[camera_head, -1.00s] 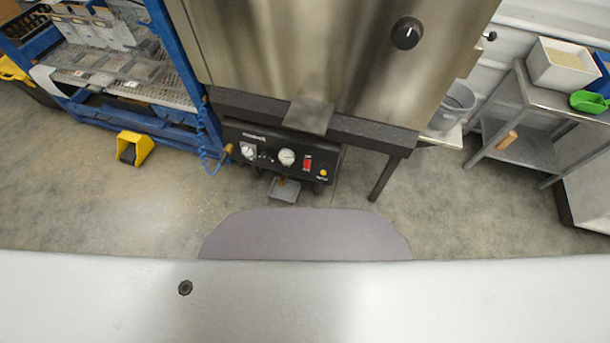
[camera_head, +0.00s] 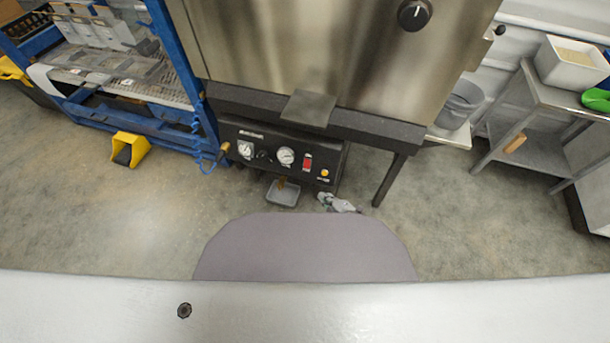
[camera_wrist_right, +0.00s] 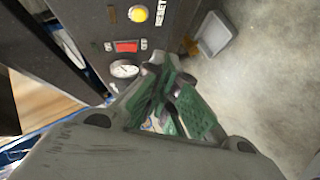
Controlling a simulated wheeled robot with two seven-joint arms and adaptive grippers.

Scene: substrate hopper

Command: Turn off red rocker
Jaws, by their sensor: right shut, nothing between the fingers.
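The red rocker (camera_head: 307,162) sits on the black control panel (camera_head: 262,156) under the steel hopper, right of a round white gauge (camera_head: 285,156) and up-left of a yellow button (camera_head: 325,173). In the right wrist view the red rocker (camera_wrist_right: 126,46) lies beyond my fingers, between the gauge (camera_wrist_right: 124,69) and the yellow button (camera_wrist_right: 138,14). Whether the rocker is on or off is too small to tell. My left gripper is out of view.
A grey tray (camera_head: 283,194) sits below the panel, and a steel plate (camera_head: 308,108) juts out above it. A black table leg (camera_head: 388,180) stands to the right. A blue frame (camera_head: 185,60) and coiled hose are left. Open floor lies in front.

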